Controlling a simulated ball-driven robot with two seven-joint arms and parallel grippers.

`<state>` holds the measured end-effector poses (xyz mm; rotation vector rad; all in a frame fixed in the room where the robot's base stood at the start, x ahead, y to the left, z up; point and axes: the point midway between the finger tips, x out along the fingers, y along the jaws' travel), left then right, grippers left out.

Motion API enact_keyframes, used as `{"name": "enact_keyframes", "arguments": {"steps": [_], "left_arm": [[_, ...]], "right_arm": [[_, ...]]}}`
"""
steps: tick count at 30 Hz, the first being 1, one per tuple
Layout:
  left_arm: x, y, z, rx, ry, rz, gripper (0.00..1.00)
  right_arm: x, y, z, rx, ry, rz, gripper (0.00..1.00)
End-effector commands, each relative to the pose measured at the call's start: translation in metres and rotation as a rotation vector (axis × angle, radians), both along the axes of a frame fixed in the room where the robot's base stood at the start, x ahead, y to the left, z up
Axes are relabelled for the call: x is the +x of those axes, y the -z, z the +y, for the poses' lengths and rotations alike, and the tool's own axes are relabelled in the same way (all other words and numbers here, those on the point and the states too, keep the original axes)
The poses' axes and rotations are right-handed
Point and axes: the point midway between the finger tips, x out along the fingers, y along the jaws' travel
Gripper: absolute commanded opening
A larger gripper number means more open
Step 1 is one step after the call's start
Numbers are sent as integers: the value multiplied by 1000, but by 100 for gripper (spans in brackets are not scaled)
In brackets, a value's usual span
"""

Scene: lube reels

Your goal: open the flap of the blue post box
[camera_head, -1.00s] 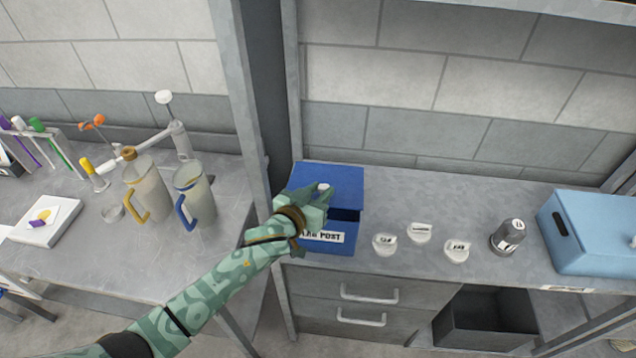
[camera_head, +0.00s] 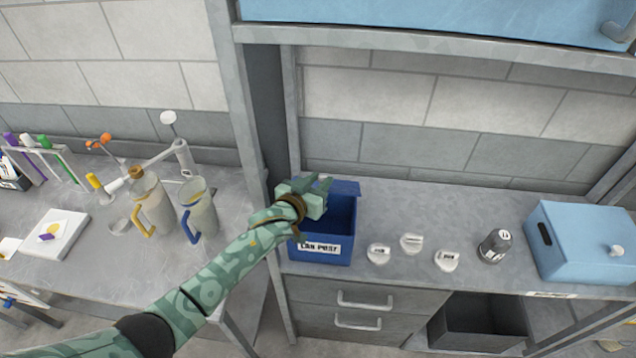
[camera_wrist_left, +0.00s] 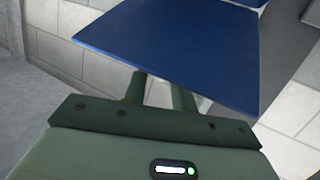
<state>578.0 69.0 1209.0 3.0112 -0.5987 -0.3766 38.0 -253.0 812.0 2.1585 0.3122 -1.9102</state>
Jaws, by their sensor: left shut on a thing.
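The blue post box (camera_head: 338,252) stands on the grey counter in the head view, with a white label on its front. Its flap (camera_head: 347,187) is tilted up at the back and the dark inside shows. My left gripper (camera_head: 320,183) is at the raised flap, above the box's left part, shut on the flap's knob, which the fingers mostly hide. In the left wrist view the flap (camera_wrist_left: 175,48) is a broad blue panel just beyond the fingers (camera_wrist_left: 158,92). My right gripper is not in view.
Several white round caps (camera_head: 411,242) and a grey bottle (camera_head: 495,246) stand right of the box. A light blue lidded box (camera_head: 580,245) is at the far right. Two jugs (camera_head: 198,208) stand on the left bench. A grey post (camera_head: 243,110) rises behind my arm.

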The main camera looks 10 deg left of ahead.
Motion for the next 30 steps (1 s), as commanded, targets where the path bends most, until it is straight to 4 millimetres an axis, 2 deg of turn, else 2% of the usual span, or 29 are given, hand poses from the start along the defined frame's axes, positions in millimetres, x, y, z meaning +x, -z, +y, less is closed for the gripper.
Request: {"name": "enact_keyframes", "arguments": {"steps": [6, 7, 8, 9, 20, 23, 30], "left_arm": [[2, -4, 0, -3, 0, -7, 0], [2, -4, 0, -3, 0, -7, 35], [2, -4, 0, -3, 0, -7, 43], [1, -3, 0, -3, 0, -6, 47], [-5, -2, 2, -1, 0, -2, 47], [-18, -5, 8, -2, 1, -1, 47], [-75, -19, 32, -1, 2, -2, 47]], "right_arm": [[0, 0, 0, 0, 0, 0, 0], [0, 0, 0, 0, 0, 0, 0], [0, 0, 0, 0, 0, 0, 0], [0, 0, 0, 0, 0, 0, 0], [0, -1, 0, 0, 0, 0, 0], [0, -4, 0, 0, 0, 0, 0], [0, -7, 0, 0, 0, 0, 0]]}}
